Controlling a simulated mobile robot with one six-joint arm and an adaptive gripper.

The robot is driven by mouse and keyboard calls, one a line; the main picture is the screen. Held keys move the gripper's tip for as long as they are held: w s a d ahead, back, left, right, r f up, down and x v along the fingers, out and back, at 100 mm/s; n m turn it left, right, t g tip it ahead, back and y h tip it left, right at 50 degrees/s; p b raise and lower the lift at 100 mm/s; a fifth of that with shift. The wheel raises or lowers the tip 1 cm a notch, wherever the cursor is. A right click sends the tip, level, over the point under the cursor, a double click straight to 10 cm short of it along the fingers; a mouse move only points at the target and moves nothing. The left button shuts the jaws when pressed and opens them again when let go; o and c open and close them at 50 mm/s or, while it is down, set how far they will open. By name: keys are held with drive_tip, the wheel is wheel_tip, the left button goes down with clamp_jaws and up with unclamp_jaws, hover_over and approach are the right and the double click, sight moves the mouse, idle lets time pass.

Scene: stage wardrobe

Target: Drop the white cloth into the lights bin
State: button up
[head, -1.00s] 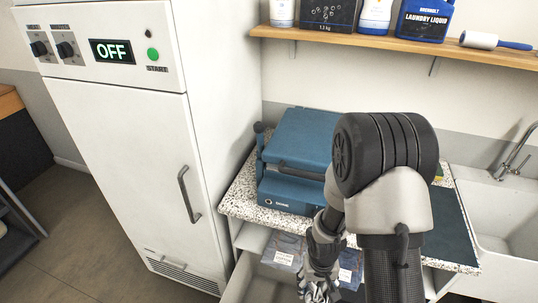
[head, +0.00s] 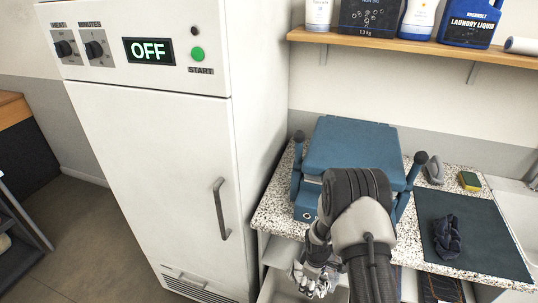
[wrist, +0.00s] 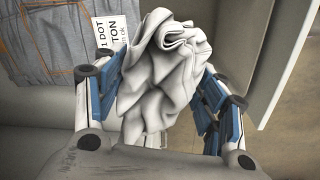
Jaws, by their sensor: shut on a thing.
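In the wrist view, the white cloth (wrist: 165,75) is bunched and folded between the blue-padded fingers of my gripper (wrist: 163,100), which is shut on it. In the head view, my gripper (head: 316,284) points down in front of the counter's front edge, at the bottom of the picture. I cannot tell the cloth apart from the fingers there. No bin can be read as the lights bin in these frames. A pale open space (head: 282,291) lies under the counter, beside the gripper.
A grey fabric with orange stitching and a printed card (wrist: 112,32) lies below the gripper. A white cabinet (head: 160,170) stands left. The counter holds a blue press (head: 350,148) and a dark mat (head: 490,255) with a dark cloth (head: 447,238). A shelf (head: 420,50) hangs above.

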wheel_tip(320, 180, down, 6)
drive_tip(key=b, duration=0.3)
drive_tip(key=shift+r+b, duration=0.1)
drive_tip(key=shift+b, duration=0.25)
drive_tip(key=o, duration=0.8)
drive_tip(key=shift+o, duration=0.2)
drive_tip(key=shift+r, duration=0.15)
wheel_tip(320, 180, up, 7)
drive_tip(key=shift+s+a+r, duration=0.15)
